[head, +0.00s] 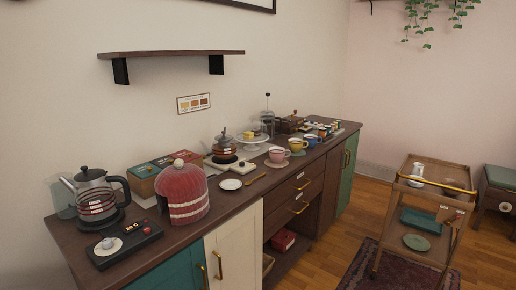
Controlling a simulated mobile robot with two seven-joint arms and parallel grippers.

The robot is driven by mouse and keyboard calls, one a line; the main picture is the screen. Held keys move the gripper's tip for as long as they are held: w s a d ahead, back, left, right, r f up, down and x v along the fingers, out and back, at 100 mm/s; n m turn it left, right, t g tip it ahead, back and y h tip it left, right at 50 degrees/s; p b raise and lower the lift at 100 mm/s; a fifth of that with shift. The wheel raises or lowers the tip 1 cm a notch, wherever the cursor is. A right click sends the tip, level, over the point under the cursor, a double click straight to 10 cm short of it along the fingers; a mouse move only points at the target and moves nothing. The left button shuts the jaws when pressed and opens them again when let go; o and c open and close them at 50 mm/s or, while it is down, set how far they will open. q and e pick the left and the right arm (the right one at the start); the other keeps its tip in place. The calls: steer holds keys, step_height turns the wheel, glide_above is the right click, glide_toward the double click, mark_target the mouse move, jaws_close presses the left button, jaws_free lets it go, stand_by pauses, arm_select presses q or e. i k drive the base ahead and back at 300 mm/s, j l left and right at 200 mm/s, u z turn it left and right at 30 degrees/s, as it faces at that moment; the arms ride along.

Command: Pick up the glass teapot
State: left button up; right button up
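What looks like the glass teapot (224,146) stands toward the middle of the long sideboard, near the wall. It has a dark lid and reddish-brown contents, and it sits on a pale stand or tray. A larger kettle-like pot (94,197) with a black handle and striped lower body stands at the left end on a black round base. Neither of my grippers is in the head view.
On the sideboard (238,193), a red tea cosy (184,190), a tea box (146,177), a small white saucer (231,184) and a wooden spoon (256,179) stand near the teapot. Cups, a French press (268,118) and a cake stand are farther right. A trolley (433,178) stands at right.

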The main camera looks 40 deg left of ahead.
mark_target(223, 150)
steer(key=i+l+u, duration=0.1)
steer(key=i+u, duration=0.15)
steer(key=i, duration=0.3)
steer(key=i+l+u, duration=0.2)
steer(key=i, duration=0.3)
steer(key=i+l+u, duration=0.6)
steer(key=i+j, duration=0.05)
steer(key=i, duration=0.1)
